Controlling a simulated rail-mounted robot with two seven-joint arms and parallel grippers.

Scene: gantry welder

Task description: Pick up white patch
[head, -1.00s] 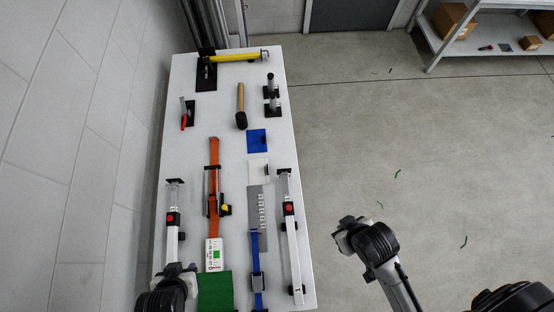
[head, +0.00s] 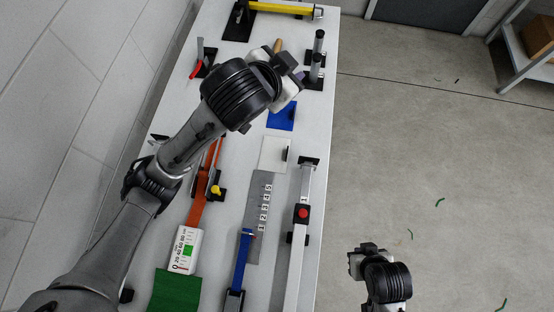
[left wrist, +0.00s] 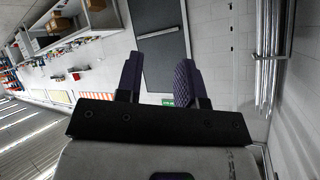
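The white patch (head: 272,153) lies flat on the table, between a blue patch (head: 281,118) and a grey strip with printed numbers (head: 262,208). A small dark piece stands at its right edge. My left gripper (head: 292,72) is raised over the table, farther back than the white patch and apart from it. In the left wrist view its two fingers (left wrist: 160,78) are spread with nothing between them. My right gripper (head: 362,260) hangs over the floor to the right of the table; its fingers are too small to read.
A mallet handle (head: 278,45) shows behind my left gripper; its head is hidden. Clamps and straps, including the orange strap (head: 198,212) and long grey clamp (head: 298,240), lie on the table (head: 230,155).

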